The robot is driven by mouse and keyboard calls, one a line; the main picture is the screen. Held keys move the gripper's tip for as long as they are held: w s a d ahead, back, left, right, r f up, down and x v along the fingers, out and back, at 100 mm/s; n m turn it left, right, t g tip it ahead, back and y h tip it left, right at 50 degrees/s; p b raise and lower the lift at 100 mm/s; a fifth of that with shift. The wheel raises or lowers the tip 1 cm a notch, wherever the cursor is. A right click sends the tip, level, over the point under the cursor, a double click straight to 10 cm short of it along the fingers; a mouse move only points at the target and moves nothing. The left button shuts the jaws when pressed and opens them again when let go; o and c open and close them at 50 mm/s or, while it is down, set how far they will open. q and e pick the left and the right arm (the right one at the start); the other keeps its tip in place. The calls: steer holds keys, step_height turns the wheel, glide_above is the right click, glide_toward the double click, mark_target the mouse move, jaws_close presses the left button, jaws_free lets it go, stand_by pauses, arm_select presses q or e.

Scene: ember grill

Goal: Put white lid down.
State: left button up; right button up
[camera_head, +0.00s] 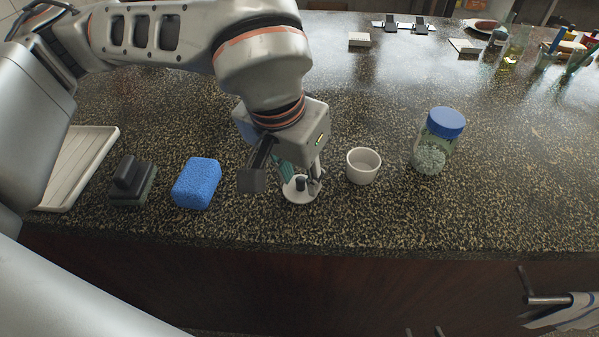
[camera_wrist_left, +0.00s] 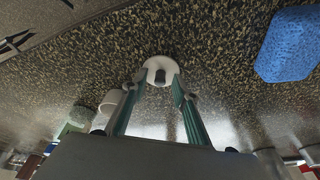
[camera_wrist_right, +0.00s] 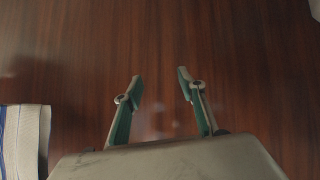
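The white lid (camera_head: 292,195) is a round disc with a dark knob, lying flat on the speckled counter near its front edge. It also shows in the left wrist view (camera_wrist_left: 160,64), between my fingertips. My left gripper (camera_head: 302,178) points down over the lid. Its fingers stand apart on either side of the knob with visible gaps, so it is open; it also shows in the left wrist view (camera_wrist_left: 160,84). A small white cup (camera_head: 363,174) stands open just right of the lid. My right gripper (camera_wrist_right: 160,84) is open and empty before the wooden cabinet front.
A blue sponge (camera_head: 196,184), a dark brush-like block (camera_head: 132,182) and a white tray (camera_head: 88,150) sit to the left. A blue-capped jar (camera_head: 437,140) stands right of the cup. The counter's right front is clear. A cloth (camera_head: 578,312) hangs at the lower right.

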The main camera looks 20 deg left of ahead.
arm_select(q)
steer(key=p+v, duration=0.1)
steer(key=v, duration=1.1)
steer(key=shift+r+p, duration=0.15)
steer(key=shift+p, duration=0.2)
